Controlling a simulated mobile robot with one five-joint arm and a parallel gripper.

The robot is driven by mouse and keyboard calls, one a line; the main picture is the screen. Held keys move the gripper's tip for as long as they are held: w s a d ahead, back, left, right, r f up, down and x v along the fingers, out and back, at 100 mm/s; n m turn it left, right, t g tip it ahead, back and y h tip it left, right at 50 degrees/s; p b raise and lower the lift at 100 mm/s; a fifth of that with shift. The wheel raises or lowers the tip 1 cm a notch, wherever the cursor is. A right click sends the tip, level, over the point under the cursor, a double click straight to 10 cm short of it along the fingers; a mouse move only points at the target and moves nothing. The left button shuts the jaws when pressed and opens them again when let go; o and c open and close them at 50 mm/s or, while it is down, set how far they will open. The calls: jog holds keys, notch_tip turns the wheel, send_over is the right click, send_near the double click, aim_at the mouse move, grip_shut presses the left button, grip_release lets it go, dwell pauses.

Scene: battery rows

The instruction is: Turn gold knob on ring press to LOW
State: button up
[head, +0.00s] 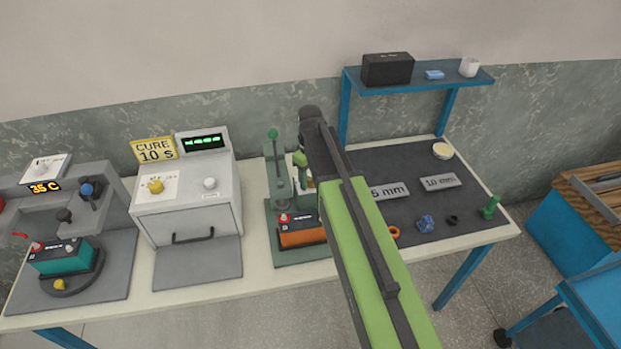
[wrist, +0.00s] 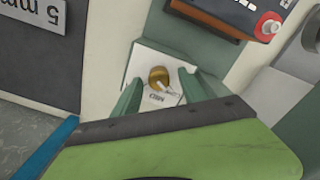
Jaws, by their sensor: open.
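The gold knob (wrist: 158,77) sits on a white label plate (wrist: 150,62) on the green ring press (wrist: 198,38), as the wrist view shows. Small lettering beside the knob is partly readable, perhaps MED; I cannot tell its setting for sure. My gripper (wrist: 160,78) is open, with one green finger on each side of the knob and a gap to it. In the head view the ring press (head: 280,190) stands mid-table, holding an orange battery (head: 302,232). My arm hides its right side there.
The oven (head: 190,210) with its own yellow knob stands left of the press. A dark mat (head: 405,160) with size plates and small parts lies to the right. A blue shelf (head: 430,85) rises behind it. The red-capped battery terminal (wrist: 268,27) is close by in the wrist view.

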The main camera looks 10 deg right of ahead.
notch_tip(320, 180, up, 17)
jog(key=p, duration=1.7)
jog(key=shift+r, duration=0.15)
jog(key=b, duration=0.5)
send_over(312, 182)
notch_tip(312, 182, down, 5)
jog(key=s+f+b, duration=0.2)
jog(key=s, duration=0.1)
jog(key=s+f+m+b, duration=0.1)
jog(key=s+f+b, duration=0.2)
jog(key=s+f+m+b, duration=0.1)
jog(key=s+f+b, duration=0.2)
jog(key=s, duration=0.1)
jog(key=shift+f, duration=0.25)
jog(key=s+m, duration=0.2)
jog(key=s, duration=0.1)
jog(key=s+m, duration=0.1)
jog(key=shift+s+r+m, duration=0.2)
jog(key=shift+r+m, duration=0.1)
jog(key=shift+r, duration=0.05)
jog(key=shift+w+m, duration=0.25)
jog(key=shift+m, duration=0.35)
